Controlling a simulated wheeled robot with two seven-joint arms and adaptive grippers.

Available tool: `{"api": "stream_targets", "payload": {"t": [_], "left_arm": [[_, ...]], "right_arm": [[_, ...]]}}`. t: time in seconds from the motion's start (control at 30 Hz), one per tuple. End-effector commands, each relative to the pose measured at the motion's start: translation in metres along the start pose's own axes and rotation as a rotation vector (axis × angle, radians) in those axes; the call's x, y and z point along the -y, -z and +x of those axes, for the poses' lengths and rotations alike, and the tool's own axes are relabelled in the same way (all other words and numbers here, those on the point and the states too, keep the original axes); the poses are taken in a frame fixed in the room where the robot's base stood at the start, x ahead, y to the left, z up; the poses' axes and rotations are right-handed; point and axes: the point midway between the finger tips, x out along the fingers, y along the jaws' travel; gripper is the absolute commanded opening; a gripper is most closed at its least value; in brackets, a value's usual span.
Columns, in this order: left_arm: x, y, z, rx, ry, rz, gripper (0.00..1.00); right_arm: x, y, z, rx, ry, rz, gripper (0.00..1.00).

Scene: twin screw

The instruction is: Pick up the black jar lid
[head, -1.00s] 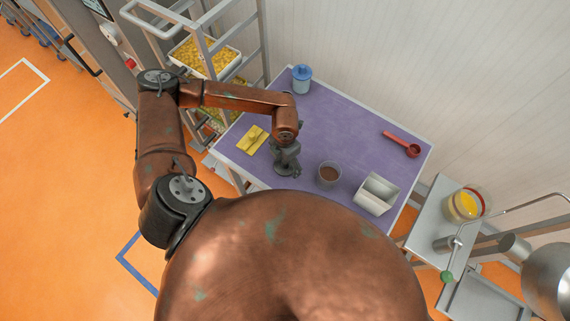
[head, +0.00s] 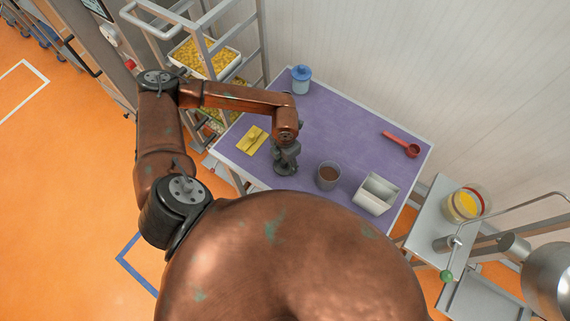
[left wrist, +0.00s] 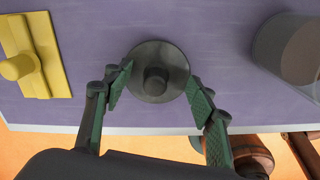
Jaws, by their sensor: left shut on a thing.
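The black jar lid (left wrist: 150,57) is a dark round disc with a knob in its middle, seen from above in the left wrist view. My left gripper (left wrist: 161,86) is shut on the lid, with one green-padded finger at each side of its rim. In the head view my left gripper (head: 286,160) points down at the purple table near its front edge, and it mostly hides the lid there. I cannot tell whether the lid touches the table. My right gripper is not in view.
On the purple table (head: 330,125), a yellow block with a knob (head: 252,139) lies left of the gripper and a brown-filled cup (head: 328,176) stands right. The table's middle is clear.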

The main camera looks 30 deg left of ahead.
Motion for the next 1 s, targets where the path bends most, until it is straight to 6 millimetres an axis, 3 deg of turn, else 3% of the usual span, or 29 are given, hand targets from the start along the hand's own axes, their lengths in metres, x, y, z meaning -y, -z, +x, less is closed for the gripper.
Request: {"api": "stream_targets", "payload": {"t": [0.13, 0.17, 0.23, 0.27, 0.43, 0.7, 1.0], "left_arm": [[-0.004, 0.003, 0.002, -0.007, -0.008, -0.003, 0.35], [-0.004, 0.003, 0.001, -0.007, -0.008, -0.004, 0.31], [-0.004, 0.002, -0.004, -0.006, -0.007, -0.004, 0.14], [-0.003, 0.002, -0.007, -0.005, -0.007, -0.004, 0.0], [0.001, 0.002, -0.032, -0.001, -0.003, 0.001, 0.0], [0.049, 0.019, -0.089, 0.002, -0.002, 0.007, 0.0], [0.11, 0.042, -0.117, 0.0, -0.001, 0.006, 0.0]], "right_arm": [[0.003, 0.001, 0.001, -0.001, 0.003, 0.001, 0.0], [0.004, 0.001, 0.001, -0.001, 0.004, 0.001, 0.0], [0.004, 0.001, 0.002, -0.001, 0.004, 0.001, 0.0], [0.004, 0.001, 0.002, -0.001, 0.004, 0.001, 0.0], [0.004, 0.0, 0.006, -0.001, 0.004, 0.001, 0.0], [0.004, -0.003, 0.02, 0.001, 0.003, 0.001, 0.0], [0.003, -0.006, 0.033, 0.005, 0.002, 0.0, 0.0]]}}
